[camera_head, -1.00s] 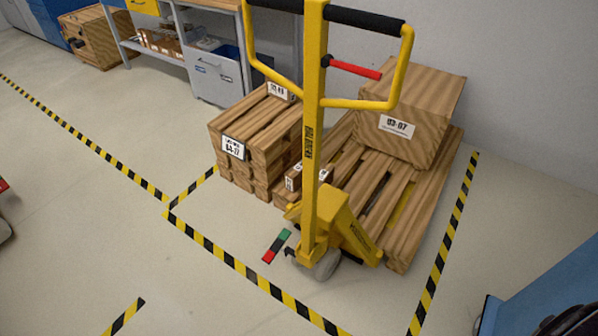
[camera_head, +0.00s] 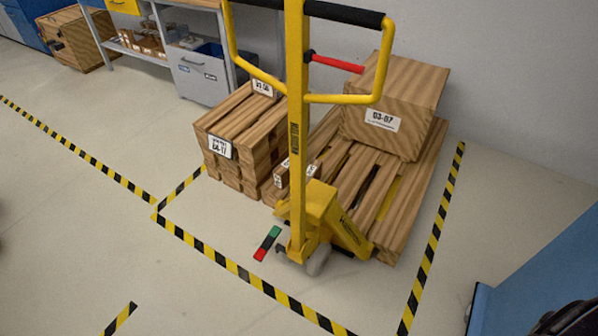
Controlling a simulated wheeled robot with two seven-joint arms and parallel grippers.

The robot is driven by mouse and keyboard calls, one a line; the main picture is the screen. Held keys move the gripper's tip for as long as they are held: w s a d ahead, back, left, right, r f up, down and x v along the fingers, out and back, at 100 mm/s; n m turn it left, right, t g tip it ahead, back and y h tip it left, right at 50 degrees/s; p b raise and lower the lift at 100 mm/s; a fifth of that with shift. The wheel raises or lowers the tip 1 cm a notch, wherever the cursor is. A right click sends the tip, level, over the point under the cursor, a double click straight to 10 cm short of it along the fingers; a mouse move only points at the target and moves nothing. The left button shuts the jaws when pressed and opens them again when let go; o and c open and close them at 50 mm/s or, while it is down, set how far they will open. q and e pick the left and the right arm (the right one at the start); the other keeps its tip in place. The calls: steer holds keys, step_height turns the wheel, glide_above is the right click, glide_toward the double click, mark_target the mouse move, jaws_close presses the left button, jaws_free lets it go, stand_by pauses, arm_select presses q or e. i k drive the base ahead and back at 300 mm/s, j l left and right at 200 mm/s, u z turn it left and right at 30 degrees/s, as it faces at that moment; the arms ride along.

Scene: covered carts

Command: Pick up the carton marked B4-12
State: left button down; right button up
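No label reads clearly as B4-12. A wooden-textured stack (camera_head: 245,150) left of the pallet has a white label (camera_head: 220,147) on its front that looks like B4-11 or B4-17; the last digits are blurred. A second label (camera_head: 263,88) on top of it is too small to read. A large carton (camera_head: 405,85) on the pallet has a label resembling 03-07. A small carton (camera_head: 281,178) at the pallet's front left is partly hidden by the pallet jack's mast, and its label is unreadable. Neither of my grippers shows.
A yellow pallet jack (camera_head: 297,150) stands before the wooden pallet (camera_head: 395,225). Yellow-black floor tape (camera_head: 245,275) borders this area. A grey-blue bench (camera_head: 205,75) and a wooden crate (camera_head: 75,35) stand behind. A blue surface (camera_head: 540,265) is at lower right.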

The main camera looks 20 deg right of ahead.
mark_target(282, 174)
steer(key=i+j+z, duration=0.15)
steer(key=z, duration=0.35)
steer(key=i+j+z, duration=0.2)
steer(key=z, duration=0.3)
steer(key=i+j+z, duration=0.15)
steer(key=j, duration=0.3)
steer(key=i+j+z, duration=0.1)
steer(key=j, duration=0.4)
steer(key=i+j+z, duration=0.15)
steer(key=j, duration=0.35)
steer(key=i+j+z, duration=0.15)
steer(key=j, duration=0.35)
steer(key=i+j+z, duration=0.1)
steer(key=j, duration=0.45)
steer(key=i, duration=0.05)
